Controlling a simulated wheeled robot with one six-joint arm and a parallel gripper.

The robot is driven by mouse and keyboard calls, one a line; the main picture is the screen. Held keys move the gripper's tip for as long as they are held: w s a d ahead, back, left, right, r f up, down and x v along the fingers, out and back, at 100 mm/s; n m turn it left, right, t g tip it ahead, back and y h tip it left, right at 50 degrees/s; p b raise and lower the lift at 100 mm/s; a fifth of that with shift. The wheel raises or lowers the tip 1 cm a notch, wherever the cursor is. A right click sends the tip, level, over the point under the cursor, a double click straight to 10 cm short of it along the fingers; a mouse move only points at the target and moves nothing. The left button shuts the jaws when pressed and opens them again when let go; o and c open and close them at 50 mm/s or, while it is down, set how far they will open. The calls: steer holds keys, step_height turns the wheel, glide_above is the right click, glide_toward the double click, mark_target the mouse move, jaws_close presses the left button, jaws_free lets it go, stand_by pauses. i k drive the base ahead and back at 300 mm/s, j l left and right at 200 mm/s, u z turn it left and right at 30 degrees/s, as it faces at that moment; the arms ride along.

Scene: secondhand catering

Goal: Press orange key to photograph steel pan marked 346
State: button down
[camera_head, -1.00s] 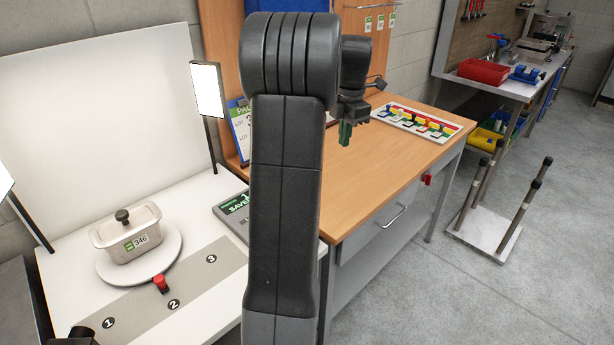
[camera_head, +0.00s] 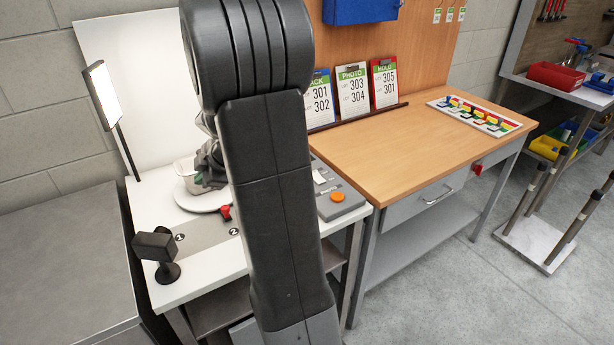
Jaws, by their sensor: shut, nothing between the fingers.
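The orange key (camera_head: 338,197) is a round button on the grey console (camera_head: 345,208) at the right end of the white photo table. My shut, empty gripper (camera_head: 198,180) is left of the console, over the turntable (camera_head: 190,203). Only a pale edge of the steel pan (camera_head: 183,166) shows behind my gripper; its 346 label is hidden now, though it was readable earlier. I cannot tell whether the gripper touches the pan. The gripper is well apart from the orange key. My arm hides the console's left part and much of the table's middle.
A black camera (camera_head: 155,252) stands at the table's front left. A red knob (camera_head: 225,213) is at the turntable's front, and a lamp panel (camera_head: 102,92) stands at left. The wooden bench (camera_head: 410,150) at right holds cards and a coloured rack (camera_head: 480,115); its middle is clear.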

mark_target(336, 197)
steer(key=j, duration=0.3)
steer(key=i+j, duration=0.1)
steer(key=j, duration=0.2)
steer(key=j+z, duration=0.1)
steer(key=z, duration=1.6)
steer(key=i+j, duration=0.05)
